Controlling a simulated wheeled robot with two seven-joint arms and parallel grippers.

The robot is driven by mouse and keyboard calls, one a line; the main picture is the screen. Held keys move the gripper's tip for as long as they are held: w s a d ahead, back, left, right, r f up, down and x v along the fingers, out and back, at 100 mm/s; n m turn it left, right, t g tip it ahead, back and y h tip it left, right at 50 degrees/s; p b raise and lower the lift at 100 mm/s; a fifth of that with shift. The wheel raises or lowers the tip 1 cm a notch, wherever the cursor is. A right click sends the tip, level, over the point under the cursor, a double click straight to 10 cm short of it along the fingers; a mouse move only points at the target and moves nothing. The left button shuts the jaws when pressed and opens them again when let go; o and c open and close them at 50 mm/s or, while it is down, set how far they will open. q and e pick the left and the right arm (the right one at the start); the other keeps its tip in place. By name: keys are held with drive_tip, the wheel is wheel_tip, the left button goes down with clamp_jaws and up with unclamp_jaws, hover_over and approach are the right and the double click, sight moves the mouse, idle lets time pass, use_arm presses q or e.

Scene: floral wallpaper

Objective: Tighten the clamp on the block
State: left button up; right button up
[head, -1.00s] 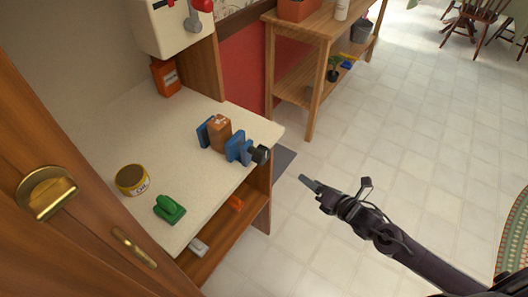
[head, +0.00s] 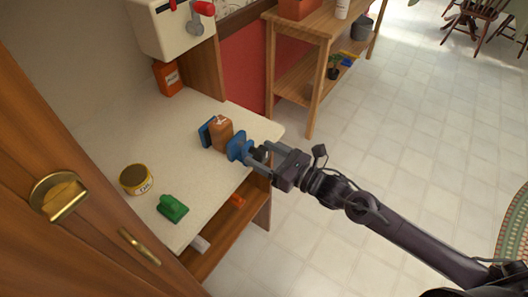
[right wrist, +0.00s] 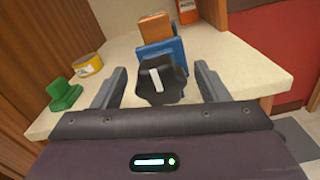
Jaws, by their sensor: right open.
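The blue clamp (head: 238,148) stands on the counter with its two jaws on either side of the brown wooden block (head: 221,133). The black knob (head: 260,153) of the clamp faces my right gripper. In the right wrist view the knob (right wrist: 160,80) has a white bar mark and sits between the two fingers, ahead of the palm; the block (right wrist: 155,28) shows behind the clamp (right wrist: 165,55). My right gripper (head: 265,160) is open, its fingers on both sides of the knob. I cannot tell whether they touch it. My left gripper is not in view.
A yellow can (head: 136,179) and a green object (head: 172,208) stand on the counter (head: 185,130) to the left. An orange container (head: 168,78) is at the back. An open shelf (head: 225,222) lies below. The floor at right is clear.

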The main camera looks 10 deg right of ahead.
drive_tip(key=shift+w+a, duration=0.1)
drive_tip(key=c, duration=1)
drive_tip(key=shift+m, duration=0.4)
